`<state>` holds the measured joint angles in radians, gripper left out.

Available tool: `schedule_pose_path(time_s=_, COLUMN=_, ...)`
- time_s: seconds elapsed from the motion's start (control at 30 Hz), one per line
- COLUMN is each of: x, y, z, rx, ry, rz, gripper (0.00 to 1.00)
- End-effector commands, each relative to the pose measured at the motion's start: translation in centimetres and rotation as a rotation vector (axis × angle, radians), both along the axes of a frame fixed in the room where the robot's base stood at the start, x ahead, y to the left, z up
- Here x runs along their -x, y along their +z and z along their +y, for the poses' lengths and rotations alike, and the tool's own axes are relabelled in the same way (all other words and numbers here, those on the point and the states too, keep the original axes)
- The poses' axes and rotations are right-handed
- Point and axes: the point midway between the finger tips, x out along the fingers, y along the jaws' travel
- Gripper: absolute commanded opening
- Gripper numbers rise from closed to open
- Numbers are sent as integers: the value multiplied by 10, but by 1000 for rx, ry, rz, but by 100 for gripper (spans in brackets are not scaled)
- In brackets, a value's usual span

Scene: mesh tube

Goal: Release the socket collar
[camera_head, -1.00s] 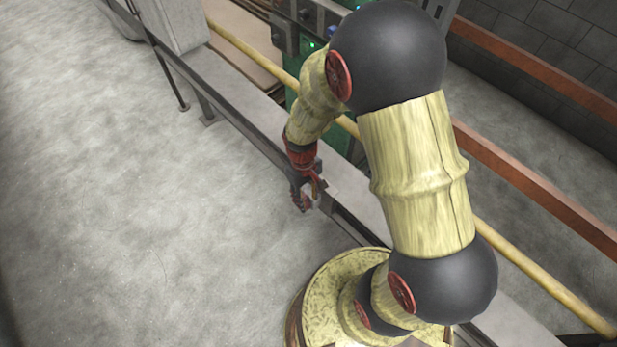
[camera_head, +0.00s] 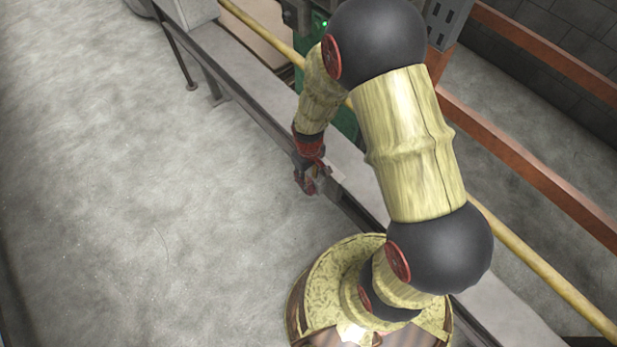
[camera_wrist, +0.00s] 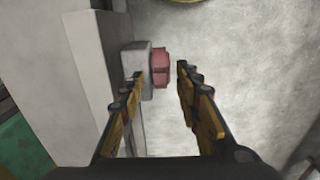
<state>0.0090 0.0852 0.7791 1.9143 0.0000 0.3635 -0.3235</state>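In the wrist view a pinkish-red round part (camera_wrist: 161,68), which looks like the socket collar, sits on the end of a pale grey block (camera_wrist: 134,60). The block sticks out from the side of a grey beam. My gripper (camera_wrist: 160,72) is open, with one finger at each side of the red part in the picture. The left finger overlaps the block's edge. I cannot tell whether either finger touches the collar or how far beyond the fingertips it lies. In the head view my gripper (camera_head: 309,180) is beside the beam's edge, and the collar cannot be made out clearly there.
The long grey beam (camera_head: 250,105) runs diagonally beside my arm. A yellow pipe (camera_head: 525,267) and rust-red rails (camera_head: 540,178) lie on its far side. Bare concrete floor (camera_head: 130,180) is open to the left. Green equipment (camera_wrist: 20,145) shows at the wrist view's lower left.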

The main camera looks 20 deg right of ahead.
Motion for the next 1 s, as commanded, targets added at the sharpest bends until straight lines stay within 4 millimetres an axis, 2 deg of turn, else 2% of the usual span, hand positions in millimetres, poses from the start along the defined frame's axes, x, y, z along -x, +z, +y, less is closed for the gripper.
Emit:
schedule_pose_path(time_s=0.2, x=0, y=0, z=0, rx=0, ry=0, rz=-1, gripper=33)
schedule_pose_path(time_s=0.8, x=0, y=0, z=0, rx=0, ry=0, rz=-1, gripper=0)
schedule_pose_path(time_s=1.0, x=0, y=0, z=0, rx=0, ry=0, rz=-1, gripper=0)
